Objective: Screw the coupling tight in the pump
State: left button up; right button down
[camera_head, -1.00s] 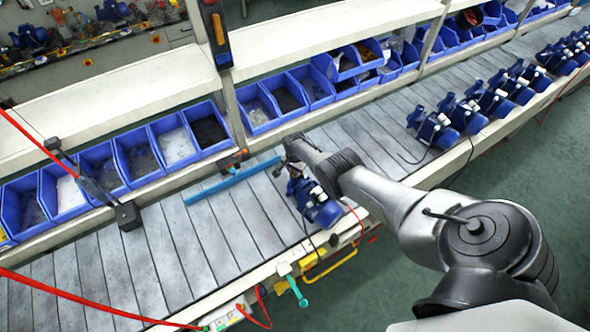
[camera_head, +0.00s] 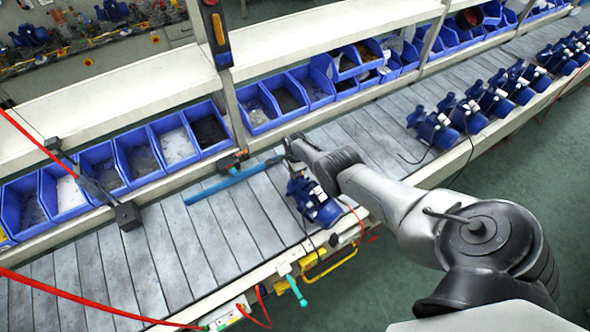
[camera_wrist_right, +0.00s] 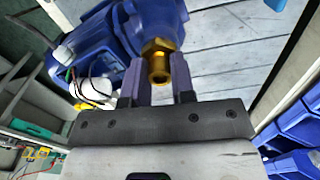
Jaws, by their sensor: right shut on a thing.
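The blue pump (camera_head: 316,204) sits on the slatted grey bench near its front edge. It also fills the upper left of the right wrist view (camera_wrist_right: 115,45). The brass coupling (camera_wrist_right: 157,64) has a hex section and sits at the pump's blue port. My right gripper (camera_wrist_right: 159,78) is shut on the coupling, with a purple-grey finger on each side of it. In the head view the right gripper (camera_head: 293,165) is at the pump's back end, small and partly hidden by my wrist. How deep the coupling's thread sits is hidden. My left gripper is not in view.
A blue bar (camera_head: 233,180) lies on the bench left of the pump. Blue bins (camera_head: 175,147) line the back, under a shelf. More blue pumps (camera_head: 434,127) stand in a row at the right. A black stand (camera_head: 127,215) is at the left. The bench's left part is clear.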

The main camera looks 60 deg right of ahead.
jog(key=shift+m, duration=0.3)
jog(key=m, duration=0.3)
jog(key=c, duration=1)
grip_release()
jog(key=shift+n, duration=1.7)
jog(key=n, duration=0.3)
jog(key=shift+n, duration=1.9)
